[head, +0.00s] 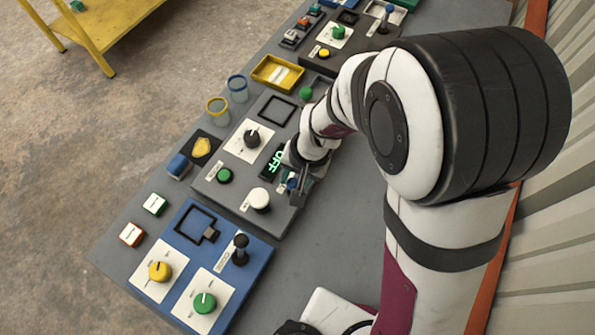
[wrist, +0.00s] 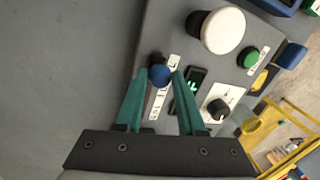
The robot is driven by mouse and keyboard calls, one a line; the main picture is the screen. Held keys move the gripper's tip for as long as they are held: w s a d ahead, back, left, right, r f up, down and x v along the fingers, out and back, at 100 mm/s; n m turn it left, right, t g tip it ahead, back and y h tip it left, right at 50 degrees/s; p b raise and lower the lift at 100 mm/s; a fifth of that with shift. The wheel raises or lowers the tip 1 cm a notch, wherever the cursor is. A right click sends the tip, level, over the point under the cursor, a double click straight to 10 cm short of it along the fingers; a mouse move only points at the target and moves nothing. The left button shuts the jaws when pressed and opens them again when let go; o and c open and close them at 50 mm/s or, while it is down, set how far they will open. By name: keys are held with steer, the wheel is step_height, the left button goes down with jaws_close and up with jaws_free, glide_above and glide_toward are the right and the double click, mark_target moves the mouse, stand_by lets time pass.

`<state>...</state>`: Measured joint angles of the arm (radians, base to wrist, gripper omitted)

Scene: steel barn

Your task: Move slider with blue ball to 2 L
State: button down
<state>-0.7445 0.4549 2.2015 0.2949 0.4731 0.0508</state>
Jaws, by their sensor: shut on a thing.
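The slider's blue ball (wrist: 160,75) sits between the two teal fingertips of my gripper (wrist: 159,73) in the wrist view. The fingers are shut on it. In the head view the ball (head: 292,183) is a small blue spot beside my gripper (head: 299,186), mostly hidden by it. The slider's track and its scale label (wrist: 160,98) run between the fingers, partly covered.
The grey panel also carries a white knob (head: 259,199), a green button (head: 225,175) and a black dial (head: 252,138). A blue panel (head: 256,262) with a black-topped lever (head: 240,249) lies nearer. Bare grey tabletop (wrist: 60,70) is free beside the panel.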

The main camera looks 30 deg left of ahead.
steer(key=c, duration=0.5)
jaws_free()
steer(key=shift+s, duration=0.15)
steer(key=d+r, duration=0.1)
steer(key=r, duration=0.4)
steer(key=d+r, duration=0.1)
steer(key=r, duration=0.4)
steer(key=d+r, duration=0.1)
steer(key=r, duration=0.4)
steer(key=shift+w+r, duration=0.25)
steer(key=shift+w, duration=0.1)
steer(key=s+d+m, duration=0.2)
steer(key=s+d, duration=0.1)
steer(key=d, duration=0.3)
steer(key=s+d+m, duration=0.3)
steer(key=d, duration=0.4)
steer(key=s+d+m, duration=0.2)
steer(key=s+d, duration=0.2)
steer(key=d, duration=0.2)
steer(key=shift+d+m, duration=0.15)
steer(key=shift+m, duration=0.25)
